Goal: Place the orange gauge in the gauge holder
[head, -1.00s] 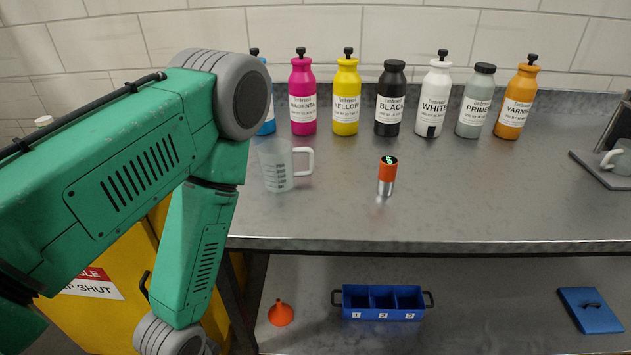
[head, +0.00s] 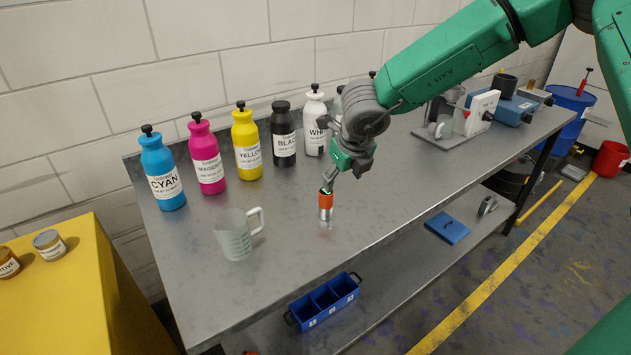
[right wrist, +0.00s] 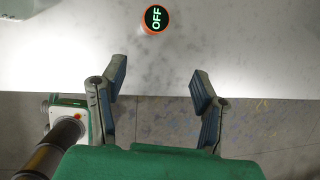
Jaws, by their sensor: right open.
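The orange gauge (head: 326,199), with an orange top and silver lower part, stands upright on the grey metal table. In the right wrist view the gauge (right wrist: 155,19) shows its round black display reading "OFF", beyond my fingertips and not between them. My right gripper (head: 333,178) is above the gauge in the head view, partly hidden by its own wrist. In the right wrist view my right gripper (right wrist: 160,82) has its fingers spread and empty. My left gripper is not in view. I cannot pick out the gauge holder with certainty.
A clear measuring jug (head: 234,238) stands left of the gauge. Ink bottles, including cyan (head: 161,172) and black (head: 283,135), line the back; my arm hides some. A blue three-compartment bin (head: 324,299) is on the lower shelf. A grey stand (head: 450,137) is further right.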

